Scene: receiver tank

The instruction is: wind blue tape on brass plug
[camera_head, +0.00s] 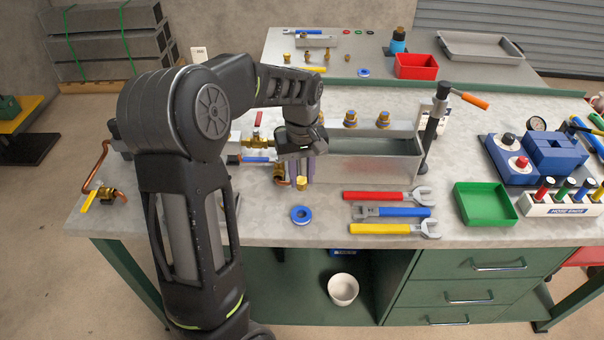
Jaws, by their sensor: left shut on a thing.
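The blue tape roll (301,215) lies flat on the grey bench top, in front of my left gripper. My left gripper (301,174) points down at the front left of the grey metal tank (375,170). A small brass plug (302,184) shows at its fingertips, and the gripper appears shut on it. The wrist hides the upper part of the grip. I cannot tell whether the plug touches the bench. My right gripper is not in view.
Red (378,197), blue (392,212) and yellow (390,229) wrenches lie to the right of the tape. A green tray (485,204) sits further right. Brass valves and pipework stand left of the tank. A black post (434,128) with an orange handle rises at its right.

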